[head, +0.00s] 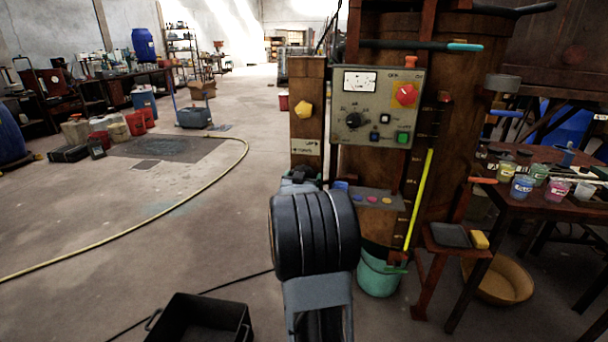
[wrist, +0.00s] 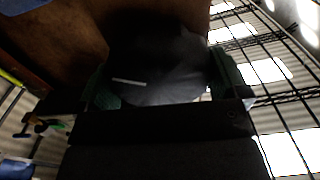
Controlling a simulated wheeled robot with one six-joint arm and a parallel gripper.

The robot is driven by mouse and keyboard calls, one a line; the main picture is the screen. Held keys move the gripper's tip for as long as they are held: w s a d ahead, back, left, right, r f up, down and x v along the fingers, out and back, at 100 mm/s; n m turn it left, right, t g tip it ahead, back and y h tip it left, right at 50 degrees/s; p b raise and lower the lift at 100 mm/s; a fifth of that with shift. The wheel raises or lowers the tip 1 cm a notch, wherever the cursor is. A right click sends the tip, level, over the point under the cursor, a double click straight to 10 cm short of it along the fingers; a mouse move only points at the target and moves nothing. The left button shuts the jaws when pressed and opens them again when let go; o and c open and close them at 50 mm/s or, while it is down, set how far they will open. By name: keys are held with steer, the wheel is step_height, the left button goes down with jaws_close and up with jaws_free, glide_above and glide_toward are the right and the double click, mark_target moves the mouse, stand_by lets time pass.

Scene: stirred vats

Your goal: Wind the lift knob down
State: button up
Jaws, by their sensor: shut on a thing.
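A dark round knob (wrist: 158,65) with a short white line on its face fills the middle of the wrist view. I take it to be the lift knob. My gripper (wrist: 165,88) is shut on it, with one greenish fingertip on each side. In the head view my gripper (head: 302,178) is at the wooden post, just below a small pale label (head: 307,147) whose words I cannot read surely. My own arm hides the knob there. The white line lies nearly level in the wrist view.
A grey control panel (head: 377,106) with a dial, black knob and red switch is right of the post. A yellow knob (head: 303,109) sits above the label. A teal bucket (head: 379,275) stands below. A black crate (head: 200,320) is on the floor at front left.

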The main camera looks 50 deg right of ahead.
steer(key=n+p, duration=0.3)
steer(key=n, duration=0.3)
steer(key=shift+w+a+n, duration=0.1)
steer(key=shift+w+n, duration=0.05)
steer(key=shift+n, duration=0.15)
steer(key=n+p, duration=0.3)
steer(key=n, duration=0.3)
steer(key=n+p, duration=0.2)
steer(key=n, duration=0.3)
steer(key=shift+w+f+n, duration=0.1)
steer(key=shift+f+n, duration=0.05)
steer(key=shift+n, duration=0.25)
steer(key=shift+f+n+p, duration=0.1)
steer(key=shift+n+p, duration=0.85)
steer(key=shift+n, duration=1.65)
steer(key=o, duration=0.6)
steer(key=shift+c, duration=0.2)
